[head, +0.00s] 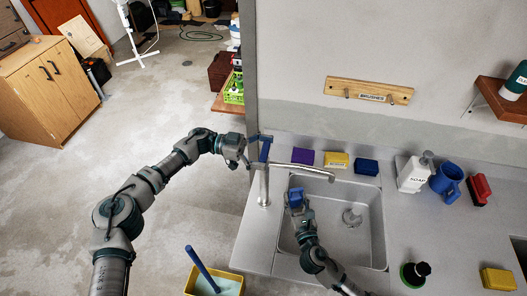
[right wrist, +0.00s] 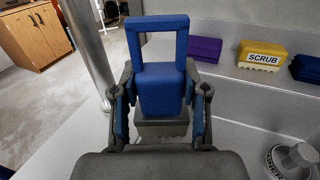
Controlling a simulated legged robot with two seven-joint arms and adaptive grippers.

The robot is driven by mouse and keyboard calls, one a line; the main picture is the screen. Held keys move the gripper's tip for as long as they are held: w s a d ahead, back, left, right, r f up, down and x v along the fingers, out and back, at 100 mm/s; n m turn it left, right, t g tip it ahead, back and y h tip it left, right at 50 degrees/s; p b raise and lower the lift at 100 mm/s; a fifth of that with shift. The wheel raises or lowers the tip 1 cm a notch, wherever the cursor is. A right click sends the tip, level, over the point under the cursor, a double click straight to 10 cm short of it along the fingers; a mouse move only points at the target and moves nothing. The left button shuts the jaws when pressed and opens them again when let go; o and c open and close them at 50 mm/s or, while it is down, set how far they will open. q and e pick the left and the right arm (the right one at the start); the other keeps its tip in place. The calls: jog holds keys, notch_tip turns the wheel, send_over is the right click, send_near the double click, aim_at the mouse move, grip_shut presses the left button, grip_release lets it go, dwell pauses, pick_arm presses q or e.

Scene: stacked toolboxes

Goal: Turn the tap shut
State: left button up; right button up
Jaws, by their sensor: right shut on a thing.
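The tap (head: 264,185) is a grey upright pipe at the sink's left, with a spout (head: 310,172) reaching right over the basin. An upright blue lever (head: 265,150) is at its top. My left gripper (head: 258,151) is at the lever with its fingers spread; whether they touch it is unclear. My right gripper (head: 296,199) is over the left part of the sink, shut on a blue block with a square loop handle (right wrist: 160,85). The block's lower part is grey, and the fingers cover its sides. I cannot make out any water flow.
The grey sink (head: 375,225) has a drain piece (head: 352,217) inside. Purple (head: 303,156), yellow (head: 337,160) and blue (head: 367,167) blocks line its back edge. A soap bottle (head: 411,175) and blue mug (head: 447,180) stand right. A yellow bucket (head: 232,280) stands front left.

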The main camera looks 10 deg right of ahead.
pick_arm(q)
jog(key=shift+d+f, duration=0.1)
jog(key=shift+d, duration=0.05)
jog(key=v, duration=1.2)
jog(key=shift+w+d, duration=0.1)
jog(key=shift+d, duration=0.1)
jog(key=shift+a, duration=0.35)
jog(key=shift+f, duration=0.1)
